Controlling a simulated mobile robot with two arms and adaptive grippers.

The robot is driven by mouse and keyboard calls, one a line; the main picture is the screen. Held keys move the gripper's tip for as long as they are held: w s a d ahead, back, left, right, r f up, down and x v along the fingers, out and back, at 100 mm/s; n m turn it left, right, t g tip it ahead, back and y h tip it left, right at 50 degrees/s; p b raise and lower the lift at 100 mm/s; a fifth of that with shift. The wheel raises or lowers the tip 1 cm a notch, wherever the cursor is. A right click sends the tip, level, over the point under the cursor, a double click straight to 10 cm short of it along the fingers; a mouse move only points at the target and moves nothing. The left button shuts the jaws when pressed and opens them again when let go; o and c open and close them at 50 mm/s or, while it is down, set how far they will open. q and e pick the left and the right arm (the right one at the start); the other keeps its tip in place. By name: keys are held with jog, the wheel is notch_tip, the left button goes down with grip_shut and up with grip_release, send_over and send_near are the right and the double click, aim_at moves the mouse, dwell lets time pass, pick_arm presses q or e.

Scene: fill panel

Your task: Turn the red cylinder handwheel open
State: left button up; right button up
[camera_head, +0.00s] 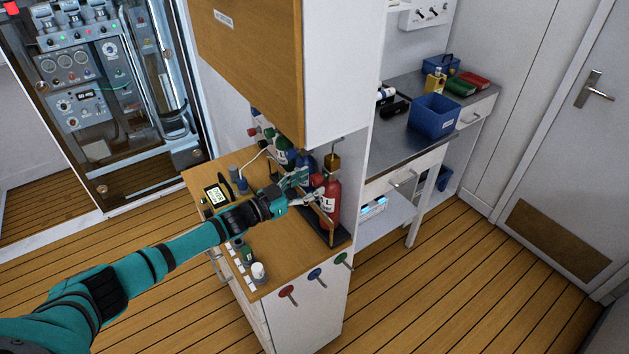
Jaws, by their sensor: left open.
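The red cylinder (331,205) stands upright at the right end of the wooden counter. A small red part (316,180), which looks like its handwheel, shows at its upper left, partly hidden by my fingers. My left gripper (308,188) reaches in from the left, fingers open and pointing at the top of the red cylinder. One finger is higher and one lower, close around the red part. I cannot tell if they touch it. My right gripper is not in view.
A green cylinder (285,152) and a blue cylinder (305,163) stand behind my gripper. A wall cabinet (250,62) hangs above. A meter (216,195) and small bottles stand on the counter (285,275). Red, blue and green knobs are on its front.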

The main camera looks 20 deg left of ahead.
pick_arm(q)
jog(key=v, duration=1)
jog(key=shift+w, duration=0.1)
